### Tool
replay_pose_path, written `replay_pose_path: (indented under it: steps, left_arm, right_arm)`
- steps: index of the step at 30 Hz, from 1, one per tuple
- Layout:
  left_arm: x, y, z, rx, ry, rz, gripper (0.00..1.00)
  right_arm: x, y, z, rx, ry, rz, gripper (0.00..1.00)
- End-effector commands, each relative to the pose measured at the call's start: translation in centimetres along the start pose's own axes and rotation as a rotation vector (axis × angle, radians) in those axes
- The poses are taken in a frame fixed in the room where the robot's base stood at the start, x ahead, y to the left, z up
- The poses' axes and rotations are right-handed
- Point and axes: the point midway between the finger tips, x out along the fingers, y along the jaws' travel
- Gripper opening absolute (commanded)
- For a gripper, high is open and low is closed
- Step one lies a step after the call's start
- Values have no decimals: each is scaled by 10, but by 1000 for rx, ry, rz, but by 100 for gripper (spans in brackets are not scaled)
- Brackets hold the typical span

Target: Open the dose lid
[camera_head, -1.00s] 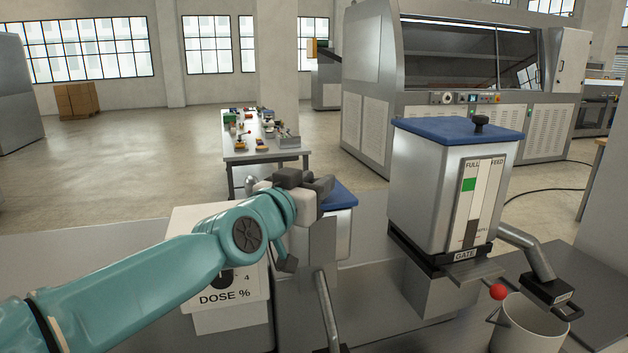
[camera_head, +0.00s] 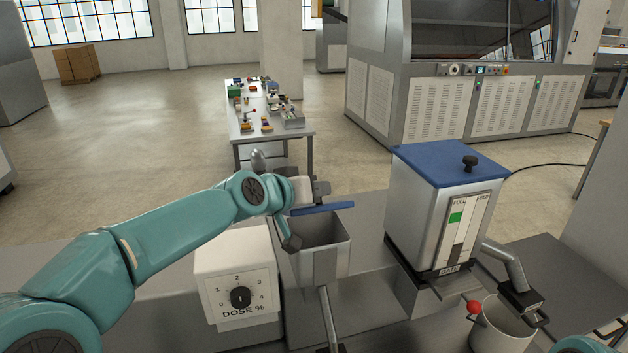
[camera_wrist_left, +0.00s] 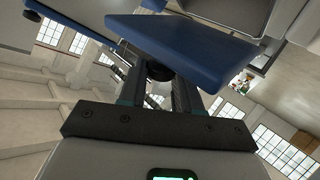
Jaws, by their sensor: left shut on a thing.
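The blue dose lid (camera_head: 322,209) is raised off the small metal hopper (camera_head: 330,262) in the head view. The hopper's top opening shows, and the lid is just above its far side. My left gripper (camera_head: 318,188) is shut on the lid's dark knob (camera_wrist_left: 158,71), which sits between the fingers in the left wrist view. The lid's blue face (camera_wrist_left: 195,45) fills the upper middle there. The white dose box (camera_head: 238,268) with its black dial stands left of the hopper. My right gripper is not in view.
A larger hopper (camera_head: 432,215) with a closed blue lid stands to the right. A metal cup (camera_head: 505,325) and a red ball-tipped lever (camera_head: 474,308) are in front of it. A bench with small parts (camera_head: 240,128) is behind.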

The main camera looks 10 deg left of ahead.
Motion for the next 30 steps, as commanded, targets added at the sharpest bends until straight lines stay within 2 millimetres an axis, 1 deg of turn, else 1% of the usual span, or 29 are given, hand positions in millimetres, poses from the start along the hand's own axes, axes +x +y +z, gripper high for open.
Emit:
replay_pose_path:
  steps: [1,4,18,19,20,21,30]
  left_arm:
    - [0,0,-4,-9,-9,-1,0]
    - [0,-1,-5,-22,-21,-1,0]
    - [2,-2,-4,-32,-31,0,0]
    - [2,-2,-4,-32,-31,0,43]
    - [2,-2,-4,-32,-31,0,53]
    - [2,-2,-4,-32,-31,0,56]
    - [-1,-2,-4,-31,-29,0,56]
  right_arm:
    - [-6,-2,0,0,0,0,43]
    - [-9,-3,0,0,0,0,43]
    - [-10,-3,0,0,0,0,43]
    - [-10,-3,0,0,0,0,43]
    - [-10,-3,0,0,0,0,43]
    - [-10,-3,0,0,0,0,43]
    - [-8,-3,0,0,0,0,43]
